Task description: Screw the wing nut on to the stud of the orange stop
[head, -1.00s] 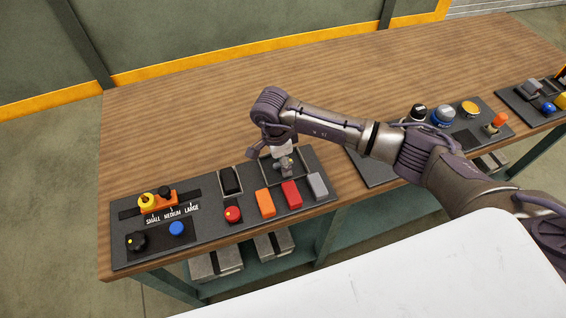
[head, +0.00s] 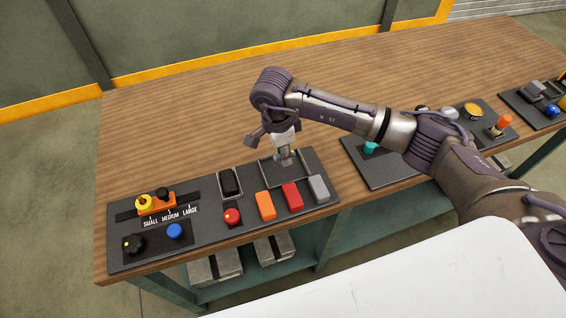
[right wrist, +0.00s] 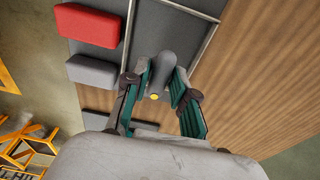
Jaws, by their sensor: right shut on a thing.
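The orange stop (head: 156,207) sits in a dark slot above the SMALL, MEDIUM and LARGE labels at the left of the panel. A yellow round piece and a black knob show on it; I cannot tell its stud clearly. My right gripper (head: 286,157) points down over the framed tray (head: 304,176). It is shut on a grey, rounded piece with a yellow dot, apparently the wing nut (right wrist: 163,68), which shows between the green-sided fingers (right wrist: 158,92) in the right wrist view. My left gripper is not in view.
The wooden tabletop (head: 190,120) behind the panel is clear.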

